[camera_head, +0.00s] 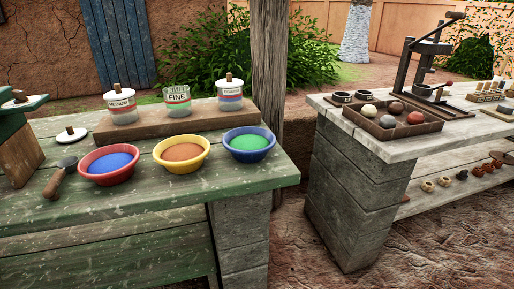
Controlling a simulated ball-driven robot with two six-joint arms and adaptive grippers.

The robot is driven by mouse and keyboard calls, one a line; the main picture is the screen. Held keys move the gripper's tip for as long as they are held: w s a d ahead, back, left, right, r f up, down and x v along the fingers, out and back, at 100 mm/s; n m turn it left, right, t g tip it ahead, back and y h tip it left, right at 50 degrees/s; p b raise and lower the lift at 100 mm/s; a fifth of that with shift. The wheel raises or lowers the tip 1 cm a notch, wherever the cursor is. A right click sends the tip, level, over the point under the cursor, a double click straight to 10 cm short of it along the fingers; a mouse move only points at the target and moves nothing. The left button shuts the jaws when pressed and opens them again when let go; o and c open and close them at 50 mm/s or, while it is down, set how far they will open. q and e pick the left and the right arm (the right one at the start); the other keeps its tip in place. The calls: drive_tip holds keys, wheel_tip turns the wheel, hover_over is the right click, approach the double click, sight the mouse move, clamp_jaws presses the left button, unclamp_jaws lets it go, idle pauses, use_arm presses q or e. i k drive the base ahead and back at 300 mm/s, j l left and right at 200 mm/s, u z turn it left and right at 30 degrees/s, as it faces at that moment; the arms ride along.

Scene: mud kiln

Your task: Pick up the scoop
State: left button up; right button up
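A scoop (58,179) with a brown handle and a grey metal head lies on the green weathered table (170,208) at the left. Its handle points toward the front edge, and its head is close to the left side of a red bowl (108,161) of blue powder. Whether the head touches the bowl is hard to tell. Neither of my grippers is in view.
Right of the red bowl stand a yellow bowl (181,155) of orange powder and a blue bowl (249,144) of green powder. Labelled jars (177,101) stand on a wooden riser behind. A white lid (70,135) lies behind the scoop. A second table (400,150) stands right, across a gap.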

sight(61, 177)
drive_tip(key=u, duration=1.25)
drive_tip(key=i+l+z, duration=0.6)
